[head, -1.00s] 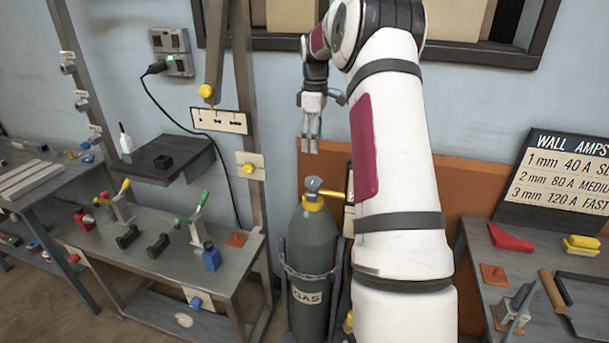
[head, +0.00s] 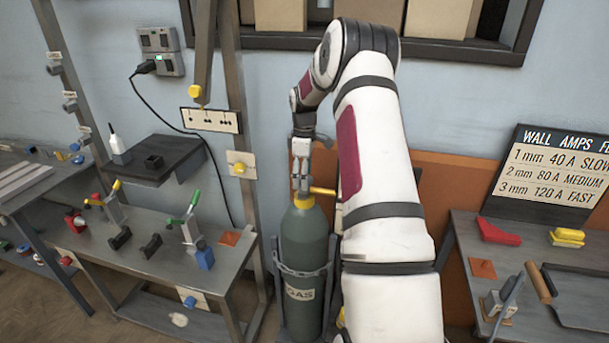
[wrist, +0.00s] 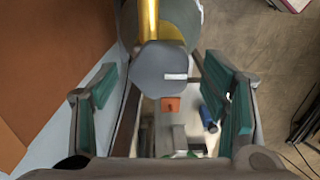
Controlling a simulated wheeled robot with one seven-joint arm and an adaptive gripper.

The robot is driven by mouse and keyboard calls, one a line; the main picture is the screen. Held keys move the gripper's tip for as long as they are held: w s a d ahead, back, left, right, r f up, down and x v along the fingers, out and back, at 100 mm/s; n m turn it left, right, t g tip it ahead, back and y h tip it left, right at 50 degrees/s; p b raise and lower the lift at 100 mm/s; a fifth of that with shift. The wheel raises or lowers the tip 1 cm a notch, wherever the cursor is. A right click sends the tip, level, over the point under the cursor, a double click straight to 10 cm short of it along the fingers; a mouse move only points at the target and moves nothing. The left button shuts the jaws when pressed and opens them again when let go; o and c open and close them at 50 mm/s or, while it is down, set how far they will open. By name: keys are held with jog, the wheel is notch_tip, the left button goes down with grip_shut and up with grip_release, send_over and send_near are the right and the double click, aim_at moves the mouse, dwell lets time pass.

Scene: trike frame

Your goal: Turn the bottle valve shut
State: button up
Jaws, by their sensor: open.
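The gas bottle (head: 304,245) is a tall grey-green cylinder marked GAS, standing upright in a dark holder. Its yellow collar (head: 304,203) and a yellow side outlet (head: 322,191) show at the top. In the head view my gripper (head: 301,188) points down over the bottle top and hides most of the valve. In the wrist view the grey valve knob (wrist: 161,72) with a white mark lies between my two green-padded fingers. The fingers are open, with a gap on both sides of the knob. I cannot tell how far down they reach around it.
A bench with clamps (head: 150,262) stands left of the bottle, and a post with a yellow-knobbed plate (head: 240,166) rises beside it. An orange panel (head: 440,190) stands behind my arm.

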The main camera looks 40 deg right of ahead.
jog(key=shift+c, duration=0.6)
jog(key=c, duration=1)
jog(key=shift+c, duration=0.2)
